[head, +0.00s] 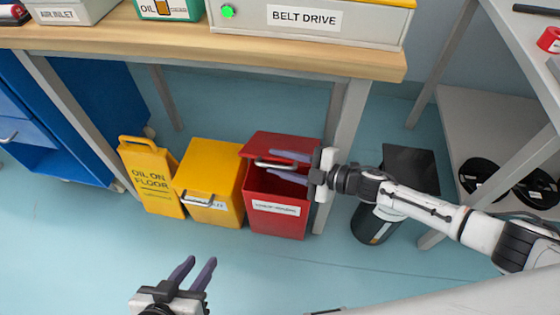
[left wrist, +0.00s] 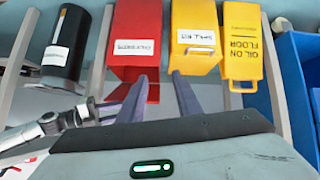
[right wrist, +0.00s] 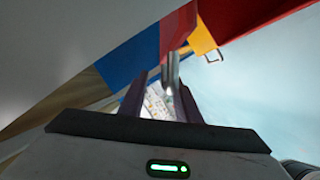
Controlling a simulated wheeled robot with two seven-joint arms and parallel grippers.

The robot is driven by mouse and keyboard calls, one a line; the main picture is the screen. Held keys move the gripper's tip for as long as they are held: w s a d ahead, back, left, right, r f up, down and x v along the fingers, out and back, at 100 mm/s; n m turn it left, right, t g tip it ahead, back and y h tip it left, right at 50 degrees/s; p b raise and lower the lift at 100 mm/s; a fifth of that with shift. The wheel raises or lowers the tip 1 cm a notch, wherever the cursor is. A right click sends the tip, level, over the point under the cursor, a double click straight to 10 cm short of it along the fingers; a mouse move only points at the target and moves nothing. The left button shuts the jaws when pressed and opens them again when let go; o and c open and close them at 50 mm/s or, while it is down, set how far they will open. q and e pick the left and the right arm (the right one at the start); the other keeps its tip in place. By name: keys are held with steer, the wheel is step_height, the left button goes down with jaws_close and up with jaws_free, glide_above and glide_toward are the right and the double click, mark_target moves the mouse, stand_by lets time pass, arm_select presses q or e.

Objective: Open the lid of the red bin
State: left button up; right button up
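The red bin (head: 276,222) stands on the floor under the bench. Its red lid (head: 285,142) looks partly raised, with a dark gap between it and the bin front. A grey bar handle (head: 262,163) is on the lid's front edge. My right gripper (head: 270,162) is open at the lid, one finger on each side of the handle. In the right wrist view the handle (right wrist: 172,70) shows between the spread fingers; I cannot tell whether they touch. My left gripper (head: 200,262) is open and empty, low in the head view, apart from the bins. The red bin also shows in the left wrist view (left wrist: 128,22).
A yellow bin (head: 214,178) stands just left of the red one, with a yellow floor sign (head: 150,180) beyond. A bench leg (head: 348,125) and a black bin (head: 408,165) are at right. The bench top (head: 200,45) overhangs behind. The floor in front is clear.

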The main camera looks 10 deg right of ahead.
arm_select(q)
steer(key=shift+s+a+r+p, duration=0.15)
steer(key=shift+r+p, duration=0.2)
steer(key=shift+p, duration=0.8)
arm_select(e)
steer(key=v, duration=1)
steer(key=shift+s, duration=0.15)
arm_select(q)
steer(key=shift+r, duration=0.1)
